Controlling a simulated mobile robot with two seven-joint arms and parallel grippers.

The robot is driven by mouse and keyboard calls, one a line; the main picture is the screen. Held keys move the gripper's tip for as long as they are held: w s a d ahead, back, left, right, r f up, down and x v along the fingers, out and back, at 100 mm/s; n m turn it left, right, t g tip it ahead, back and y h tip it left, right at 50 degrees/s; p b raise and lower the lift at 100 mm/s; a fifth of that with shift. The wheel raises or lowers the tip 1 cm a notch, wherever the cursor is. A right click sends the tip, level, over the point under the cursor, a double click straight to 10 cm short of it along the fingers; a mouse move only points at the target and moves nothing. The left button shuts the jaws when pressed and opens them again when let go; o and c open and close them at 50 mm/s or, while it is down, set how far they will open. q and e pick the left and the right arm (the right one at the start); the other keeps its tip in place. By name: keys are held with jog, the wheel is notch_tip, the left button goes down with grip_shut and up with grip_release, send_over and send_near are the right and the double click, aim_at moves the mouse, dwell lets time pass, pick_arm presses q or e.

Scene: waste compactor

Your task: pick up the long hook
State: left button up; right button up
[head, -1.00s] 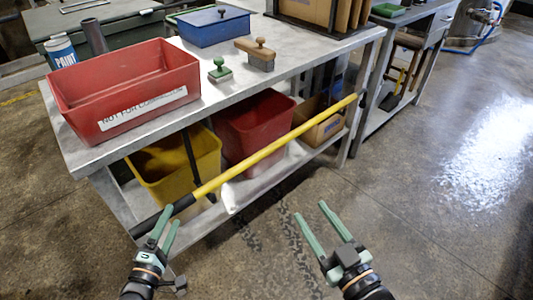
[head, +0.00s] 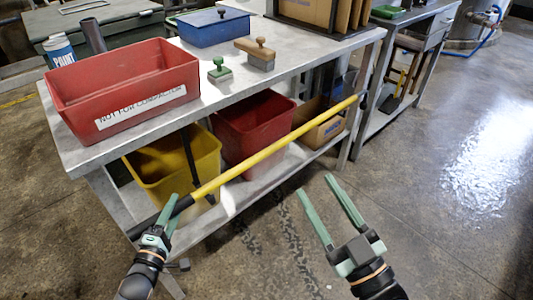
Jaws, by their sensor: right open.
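The long hook (head: 257,157) is a yellow pole with black ends. It slants across the front of the workbench, from low left up to the right.
The grey workbench (head: 225,95) carries a red bin (head: 125,95), a blue box (head: 213,28) and stamps (head: 219,72). A yellow bin (head: 170,165), another red bin (head: 252,120) and a cardboard box (head: 320,128) sit on its lower shelf. Open floor (head: 430,200) lies to the right.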

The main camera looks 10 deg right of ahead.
pick_arm(q)
grip_shut()
jog(key=shift+r, duration=0.2)
dwell(0.3)
